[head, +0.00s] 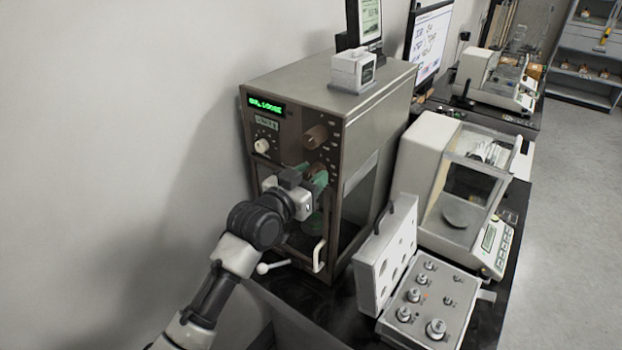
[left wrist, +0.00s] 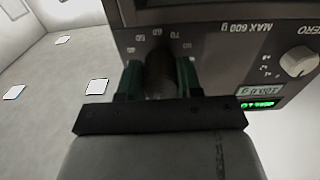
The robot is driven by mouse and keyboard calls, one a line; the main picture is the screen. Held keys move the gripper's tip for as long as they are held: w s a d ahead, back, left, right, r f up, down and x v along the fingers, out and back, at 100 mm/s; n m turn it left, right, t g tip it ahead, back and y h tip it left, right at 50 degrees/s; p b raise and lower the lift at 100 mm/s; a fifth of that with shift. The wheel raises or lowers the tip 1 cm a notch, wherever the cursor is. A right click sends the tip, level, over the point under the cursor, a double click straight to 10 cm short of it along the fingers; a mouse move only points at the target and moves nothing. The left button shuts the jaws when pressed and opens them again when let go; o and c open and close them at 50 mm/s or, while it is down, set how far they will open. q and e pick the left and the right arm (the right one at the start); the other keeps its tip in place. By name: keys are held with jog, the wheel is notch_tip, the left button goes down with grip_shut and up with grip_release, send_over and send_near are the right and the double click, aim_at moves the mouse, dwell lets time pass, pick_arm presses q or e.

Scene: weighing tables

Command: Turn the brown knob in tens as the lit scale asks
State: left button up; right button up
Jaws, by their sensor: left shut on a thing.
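My left gripper (head: 318,178) has green fingers and is at the brown front panel of the tall balance (head: 375,112). In the left wrist view, its fingers (left wrist: 160,82) are closed on both sides of the brown knob (left wrist: 160,72). Scale numbers such as 60, 70 and 80 are printed around this knob. My right gripper is not in view.
A cream knob (head: 262,146) sits left on the panel. A small white device (head: 352,71) stands on the balance top. An open weight case (head: 455,318) and a second balance (head: 420,170) stand to the right. A wall is close on the left.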

pick_arm(q)
jog(key=shift+m+b, duration=0.3)
jog(key=shift+m, duration=1.3)
jog(key=o, duration=0.9)
jog(key=b+v, duration=0.3)
jog(key=v, duration=0.8)
jog(key=shift+w, duration=0.1)
